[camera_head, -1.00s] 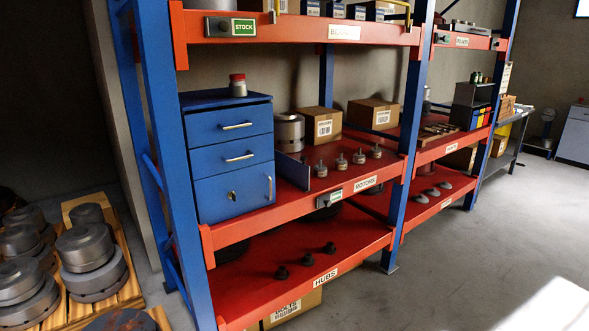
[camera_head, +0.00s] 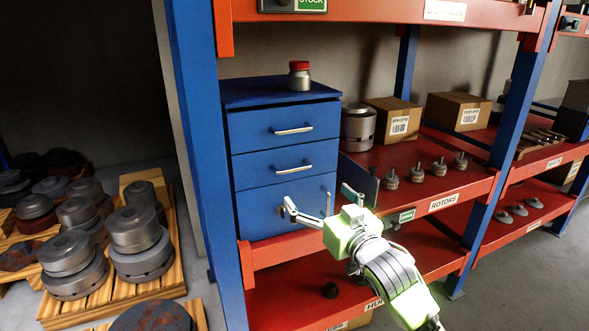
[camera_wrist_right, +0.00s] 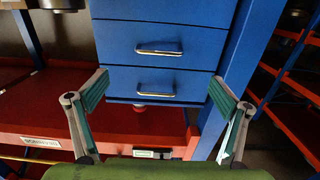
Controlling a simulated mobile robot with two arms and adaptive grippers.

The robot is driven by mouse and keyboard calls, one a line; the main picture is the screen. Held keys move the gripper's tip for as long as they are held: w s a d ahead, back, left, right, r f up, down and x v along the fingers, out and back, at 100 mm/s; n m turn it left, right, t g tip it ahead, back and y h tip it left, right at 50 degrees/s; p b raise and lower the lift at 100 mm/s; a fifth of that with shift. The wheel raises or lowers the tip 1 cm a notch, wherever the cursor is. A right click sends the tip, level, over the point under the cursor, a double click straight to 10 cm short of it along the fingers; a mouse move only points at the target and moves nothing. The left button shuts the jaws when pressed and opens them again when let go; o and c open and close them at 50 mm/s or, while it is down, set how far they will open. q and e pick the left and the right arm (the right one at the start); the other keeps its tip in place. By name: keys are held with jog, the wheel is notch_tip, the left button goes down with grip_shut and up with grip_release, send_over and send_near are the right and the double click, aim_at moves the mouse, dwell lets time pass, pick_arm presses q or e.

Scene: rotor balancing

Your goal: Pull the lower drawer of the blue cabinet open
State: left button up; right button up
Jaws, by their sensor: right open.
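The blue cabinet (camera_head: 236,140) stands on the middle shelf beside the rack's left post. It has two drawers above a door with a lock and an upright handle. The lower drawer (camera_head: 258,169) has a silver bar handle (camera_head: 293,170) and looks shut, like the upper drawer (camera_head: 255,128). My right gripper (camera_head: 317,197) is open and empty in front of the door, just below the lower drawer in the picture. The right wrist view is upside down; there the lower drawer's handle (camera_wrist_right: 160,49) lies beyond the spread fingers (camera_wrist_right: 159,80), apart from them. My left gripper is not in view.
A red-capped jar (camera_head: 299,76) stands on the cabinet. A blue post (camera_head: 203,150) rises close on its left, and the upper red shelf (camera_head: 380,30) is above. A metal cylinder (camera_head: 358,128), cartons (camera_head: 395,118) and several small rotors (camera_head: 415,173) are to the right.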

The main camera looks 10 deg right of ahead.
aim_at(296, 171)
jog(key=w, duration=0.2)
jog(key=w+a+p, duration=0.1)
jog(key=w, duration=0.5)
jog(key=shift+w+a+r, duration=0.2)
jog(key=shift+a+r, duration=0.05)
jog(key=shift+r, duration=0.1)
jog(key=w, duration=0.2)
jog(key=w+p, duration=0.1)
jog(key=shift+w+a+f, duration=0.1)
jog(key=shift+w+a, duration=0.15)
jog(key=shift+a, duration=0.05)
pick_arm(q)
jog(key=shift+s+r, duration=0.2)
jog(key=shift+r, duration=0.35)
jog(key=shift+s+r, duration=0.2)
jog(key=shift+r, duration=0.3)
pick_arm(e)
jog(key=shift+w+a, duration=0.25)
jog(key=shift+w, duration=0.6)
jog(key=c, duration=1.6)
jog(key=shift+o, duration=0.2)
jog(key=shift+s+f, duration=0.1)
